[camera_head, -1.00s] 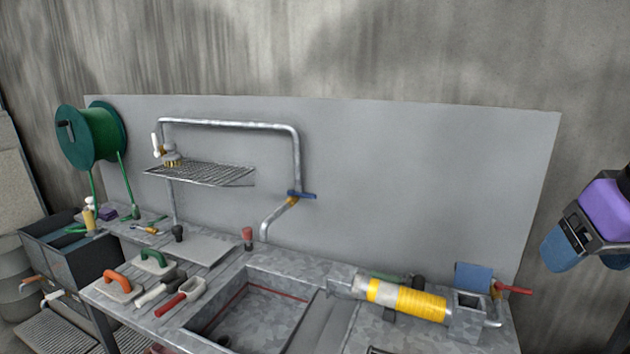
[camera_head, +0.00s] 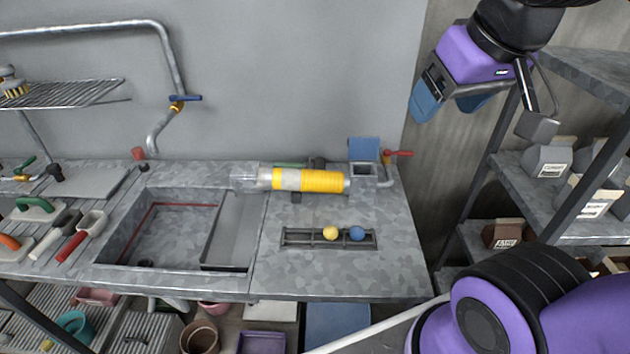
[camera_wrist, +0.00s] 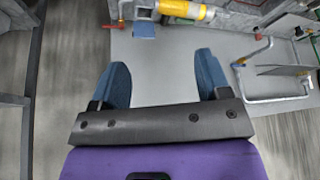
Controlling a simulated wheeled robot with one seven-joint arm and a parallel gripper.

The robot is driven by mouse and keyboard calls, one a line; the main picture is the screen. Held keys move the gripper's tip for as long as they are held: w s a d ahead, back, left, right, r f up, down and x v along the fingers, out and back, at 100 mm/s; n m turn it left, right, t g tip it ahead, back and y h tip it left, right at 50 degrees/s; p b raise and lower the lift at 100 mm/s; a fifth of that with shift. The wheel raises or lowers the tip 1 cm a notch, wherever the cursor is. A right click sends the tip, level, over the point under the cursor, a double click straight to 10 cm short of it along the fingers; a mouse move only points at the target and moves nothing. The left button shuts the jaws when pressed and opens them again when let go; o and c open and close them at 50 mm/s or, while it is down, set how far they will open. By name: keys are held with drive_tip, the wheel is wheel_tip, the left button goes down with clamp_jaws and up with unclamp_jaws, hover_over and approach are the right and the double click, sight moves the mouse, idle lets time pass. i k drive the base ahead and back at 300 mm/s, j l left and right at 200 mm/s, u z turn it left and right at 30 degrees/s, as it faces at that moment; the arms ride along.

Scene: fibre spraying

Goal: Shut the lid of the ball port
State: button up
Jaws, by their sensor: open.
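The ball port (camera_head: 361,171) is a small square metal box at the right end of the yellow and clear cylinder (camera_head: 310,181) on the bench. Its blue lid (camera_head: 363,150) stands up at the back, so the port is open. The lid also shows in the wrist view (camera_wrist: 144,30), ahead of my fingers. My gripper (camera_head: 447,106) has two blue fingers, apart and empty. It is in the air to the right of the port and higher, and it shows in the wrist view too (camera_wrist: 163,85). Nothing touches the lid.
A red-handled valve (camera_head: 398,153) sits just right of the port. A yellow ball (camera_head: 330,233) and a blue ball (camera_head: 357,233) lie in a rack (camera_head: 300,238) on the bench. A sink (camera_head: 170,230) is at left. Shelves with boxes (camera_head: 548,160) stand at right.

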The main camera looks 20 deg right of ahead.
sight(360, 148)
drive_tip(key=j+z, duration=0.4)
drive_tip(key=i+j+z, duration=0.1)
drive_tip(key=j+z, duration=0.25)
